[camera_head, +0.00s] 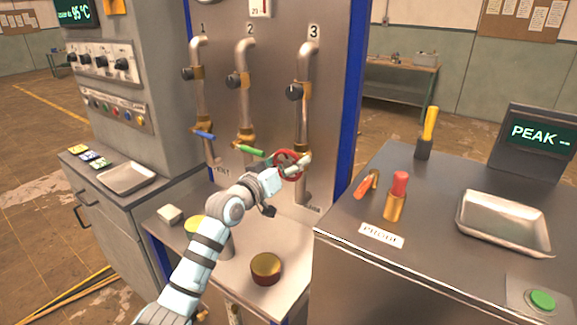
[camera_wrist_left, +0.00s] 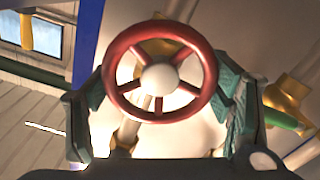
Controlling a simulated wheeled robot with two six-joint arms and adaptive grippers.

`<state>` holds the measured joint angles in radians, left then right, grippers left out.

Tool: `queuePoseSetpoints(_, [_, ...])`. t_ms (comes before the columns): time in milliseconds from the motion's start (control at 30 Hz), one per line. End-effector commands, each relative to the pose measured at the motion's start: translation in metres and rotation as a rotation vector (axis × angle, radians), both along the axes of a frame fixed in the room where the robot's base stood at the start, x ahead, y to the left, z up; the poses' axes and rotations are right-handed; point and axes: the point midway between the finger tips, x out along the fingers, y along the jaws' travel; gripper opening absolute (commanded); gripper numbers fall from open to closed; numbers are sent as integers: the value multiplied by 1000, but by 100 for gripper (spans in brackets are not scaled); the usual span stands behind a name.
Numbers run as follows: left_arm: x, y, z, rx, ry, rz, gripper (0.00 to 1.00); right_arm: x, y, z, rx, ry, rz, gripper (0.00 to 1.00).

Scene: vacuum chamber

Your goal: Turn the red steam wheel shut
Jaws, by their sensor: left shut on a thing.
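The red steam wheel (camera_head: 285,156) sits on the third pipe, the rightmost on the upright metal panel. In the left wrist view the red wheel (camera_wrist_left: 160,79) faces the camera, with its spokes and pale hub in plain sight. My left gripper (camera_head: 291,167) reaches it from the front and partly covers it in the head view. In the left wrist view the two fingers of my left gripper (camera_wrist_left: 160,104) flank the rim on opposite sides, shut on the wheel. My right gripper is not in view.
Pipes one and two carry a blue lever (camera_head: 204,135) and a green lever (camera_head: 250,151) left of the wheel. The counter (camera_head: 345,262) at right holds a metal tray (camera_head: 503,224).

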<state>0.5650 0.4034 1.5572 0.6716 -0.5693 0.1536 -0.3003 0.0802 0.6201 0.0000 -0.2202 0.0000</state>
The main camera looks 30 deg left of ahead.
Motion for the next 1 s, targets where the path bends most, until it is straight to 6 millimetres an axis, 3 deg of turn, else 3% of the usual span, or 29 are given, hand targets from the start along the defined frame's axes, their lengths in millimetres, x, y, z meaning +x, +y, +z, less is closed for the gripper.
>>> queuePoseSetpoints(1000, [0,-5,-3,953,-132,-2,46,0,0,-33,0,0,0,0])
